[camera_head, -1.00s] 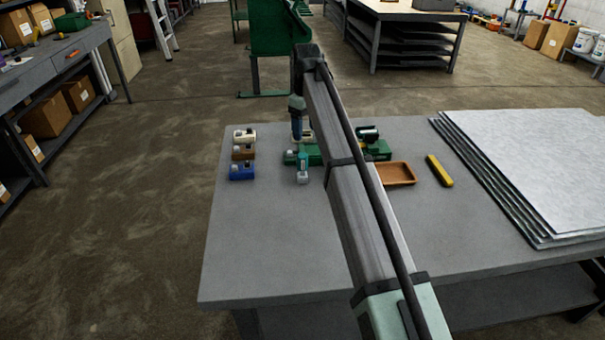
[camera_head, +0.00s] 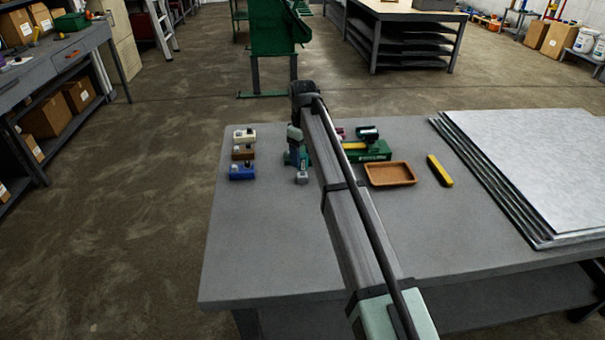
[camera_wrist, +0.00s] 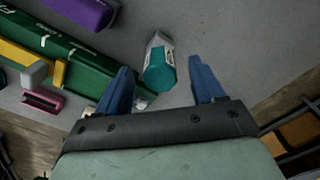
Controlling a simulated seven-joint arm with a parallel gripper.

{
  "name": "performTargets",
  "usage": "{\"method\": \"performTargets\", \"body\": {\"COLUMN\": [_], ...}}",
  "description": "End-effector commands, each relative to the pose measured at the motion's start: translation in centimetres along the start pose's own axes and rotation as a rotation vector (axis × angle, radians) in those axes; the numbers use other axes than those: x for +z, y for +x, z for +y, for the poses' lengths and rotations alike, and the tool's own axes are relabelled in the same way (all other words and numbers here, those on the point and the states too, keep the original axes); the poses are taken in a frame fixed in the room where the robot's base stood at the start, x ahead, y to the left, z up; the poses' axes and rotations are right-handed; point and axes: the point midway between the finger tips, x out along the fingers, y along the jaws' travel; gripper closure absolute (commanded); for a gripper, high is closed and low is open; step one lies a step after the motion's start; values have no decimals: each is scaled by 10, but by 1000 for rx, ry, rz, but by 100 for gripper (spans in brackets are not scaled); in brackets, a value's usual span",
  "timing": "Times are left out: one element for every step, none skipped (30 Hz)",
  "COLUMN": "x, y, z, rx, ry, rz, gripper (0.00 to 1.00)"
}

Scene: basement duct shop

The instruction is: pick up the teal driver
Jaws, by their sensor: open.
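The teal driver (camera_wrist: 160,70) lies on the grey bench. In the wrist view it has a teal body with a pale grey end and sits between the open fingers, nearer the left one, with no clear contact. In the head view only its grey end (camera_head: 302,178) shows plainly; my gripper (camera_head: 297,158) covers much of the rest. In the wrist view my gripper (camera_wrist: 160,66) has two blue fingers spread apart, with nothing held.
A green case (camera_head: 372,153) stands to the right of the driver, with a brown tray (camera_head: 390,180) and yellow tool (camera_head: 440,171) beyond. White, brown and blue blocks (camera_head: 242,173) are at left. Metal sheets (camera_head: 530,160) cover the right side. The front bench is clear.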

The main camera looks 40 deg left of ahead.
Motion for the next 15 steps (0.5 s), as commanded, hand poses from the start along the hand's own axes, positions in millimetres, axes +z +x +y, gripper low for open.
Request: {"method": "performTargets", "body": {"x": [1, 1, 1, 1, 1, 1, 1, 1, 1, 1, 1, 0, 0, 0, 0], "y": [7, 10, 15, 20, 24, 30, 33, 36, 39, 40, 41, 42, 42, 42, 42], "z": [0, 0, 0, 0, 0, 0, 0, 0, 0, 0, 0, 0, 0, 0, 0], "rx": [-1, -1, -1, -1, -1, -1, -1, -1, -1, 0, 0, 0, 0, 0, 0], "ry": [0, 0, 0, 0, 0, 0, 0, 0, 0, 0, 0, 0, 0, 0, 0], "rz": [-1, -2, -1, -1, -1, -1, -1, -1, -1, -1, 0, 0, 0, 0, 0], "gripper": [32, 32, 32, 32, 32, 32, 32, 32, 32, 32, 32, 32, 32, 32, 32]}}
